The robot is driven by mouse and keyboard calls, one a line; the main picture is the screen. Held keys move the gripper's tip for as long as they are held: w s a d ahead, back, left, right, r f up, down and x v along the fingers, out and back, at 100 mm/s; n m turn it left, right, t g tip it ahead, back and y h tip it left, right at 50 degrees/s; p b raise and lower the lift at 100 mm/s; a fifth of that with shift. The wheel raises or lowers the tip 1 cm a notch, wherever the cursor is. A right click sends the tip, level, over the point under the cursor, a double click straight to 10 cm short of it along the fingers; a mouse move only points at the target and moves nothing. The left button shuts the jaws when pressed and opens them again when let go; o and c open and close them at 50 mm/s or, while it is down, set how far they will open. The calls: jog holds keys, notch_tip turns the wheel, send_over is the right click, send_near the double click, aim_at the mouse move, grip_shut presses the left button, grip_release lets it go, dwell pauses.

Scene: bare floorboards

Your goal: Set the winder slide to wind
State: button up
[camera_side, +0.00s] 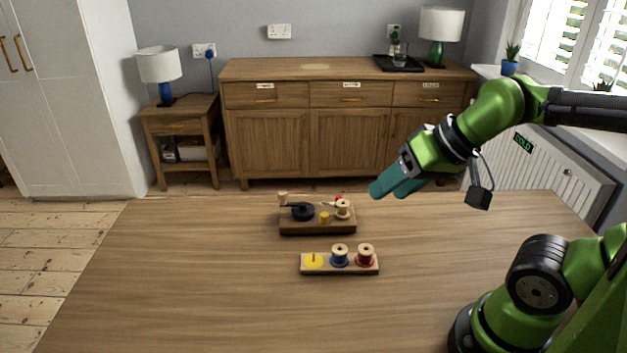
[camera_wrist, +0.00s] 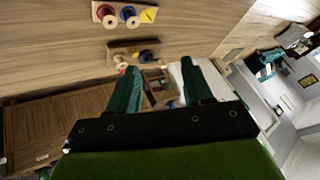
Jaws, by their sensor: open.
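The winder (camera_side: 317,224) is a small wooden block on the table, with a black round part (camera_side: 302,212), a pale wooden knob (camera_side: 283,198), a small yellow peg (camera_side: 324,217) and a wooden spool (camera_side: 343,209) with a bit of red beside it. Which part is the slide is too small to tell. The winder also shows in the wrist view (camera_wrist: 122,45), beyond the fingers. My gripper (camera_side: 388,190) is open and empty, in the air to the right of the winder and apart from it. In the wrist view its two teal fingers (camera_wrist: 160,83) are spread.
A wooden spool rack (camera_side: 307,270) lies nearer the camera, with a yellow spot (camera_side: 313,260), a blue spool (camera_side: 340,256) and a red spool (camera_side: 365,255). The table (camera_side: 180,270) around both is clear. A sideboard (camera_side: 265,138) stands behind the table.

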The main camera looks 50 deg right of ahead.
jog(key=shift+w+d+f+m+g, duration=0.1)
jog(key=shift+w+d+m+g, duration=0.25)
jog(key=shift+w+g, duration=0.2)
jog(key=c, duration=0.5)
jog(key=w+d+f+m+g+y, duration=0.1)
jog(key=w, duration=0.1)
jog(key=w+d+f+m+g, duration=0.1)
jog(key=w+d+m+g, duration=0.1)
jog(key=w, duration=0.1)
jog(key=w+d+f+m+g+y, duration=0.1)
jog(key=w+d+m, duration=0.1)
jog(key=shift+w+d+f+y, duration=0.15)
jog(key=shift+w+f+y, duration=0.1)
jog(key=shift+w+y, duration=0.1)
grip_shut()
jog(key=w+d+f+m+t+y, duration=0.1)
jog(key=d+f+m+t+y, duration=0.1)
jog(key=d+f, duration=0.4)
jog(key=w+d+f+m+t+y, duration=0.2)
jog(key=d+f+m+y, duration=0.3)
jog(key=d, duration=0.5)
jog(key=w+d+f+m+t+y, duration=0.1)
jog(key=d+f+m+t+y, duration=0.2)
jog(key=d+f+m, duration=0.4)
jog(key=shift+w+d+f+y, duration=0.15)
jog(key=shift+w+d+y, duration=0.3)
jog(key=shift+d, duration=0.25)
